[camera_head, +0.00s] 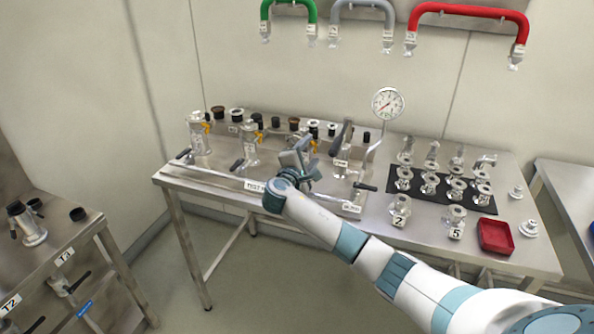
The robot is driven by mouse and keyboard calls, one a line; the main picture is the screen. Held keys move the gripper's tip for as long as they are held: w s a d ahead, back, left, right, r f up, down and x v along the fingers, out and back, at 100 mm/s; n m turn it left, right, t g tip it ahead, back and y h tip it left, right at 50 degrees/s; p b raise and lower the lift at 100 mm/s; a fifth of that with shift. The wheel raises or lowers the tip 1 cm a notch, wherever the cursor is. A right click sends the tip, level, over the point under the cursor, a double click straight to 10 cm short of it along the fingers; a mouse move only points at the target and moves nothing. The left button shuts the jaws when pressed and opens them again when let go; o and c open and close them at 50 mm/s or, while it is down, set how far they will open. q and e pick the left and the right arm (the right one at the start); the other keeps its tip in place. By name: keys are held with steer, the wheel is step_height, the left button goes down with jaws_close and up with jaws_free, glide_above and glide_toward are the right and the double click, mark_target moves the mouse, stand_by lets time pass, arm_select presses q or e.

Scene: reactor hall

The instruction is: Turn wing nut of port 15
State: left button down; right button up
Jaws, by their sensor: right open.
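My right arm comes in from the lower right over the metal table (420,237). My right gripper (299,153) is over the middle of the table, among the valve fittings, and its jaws are open. It covers part of the fittings behind it. Ports with metal bodies stand on the table, one at the left (199,134) and one nearer the middle (249,139). I cannot make out the number 15 or a wing nut at this size. Whether the gripper touches a fitting cannot be told. My left gripper does not show.
A pressure gauge (387,103) stands on a thin pipe behind the gripper. At the right are a black mat (428,190) with several fittings, flanges labelled 2 (399,212) and 5 (456,222), and a red tray (495,236). Coloured hoses, including a red one (470,12), hang on the wall.

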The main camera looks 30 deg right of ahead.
arm_select(q)
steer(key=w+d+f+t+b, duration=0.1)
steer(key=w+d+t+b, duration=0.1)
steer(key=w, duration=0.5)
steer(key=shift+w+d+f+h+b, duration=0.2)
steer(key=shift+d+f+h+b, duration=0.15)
steer(key=shift+b, duration=0.5)
arm_select(e)
steer(key=v, duration=1.7)
steer(key=shift+d+f, duration=0.1)
steer(key=shift+d, duration=0.05)
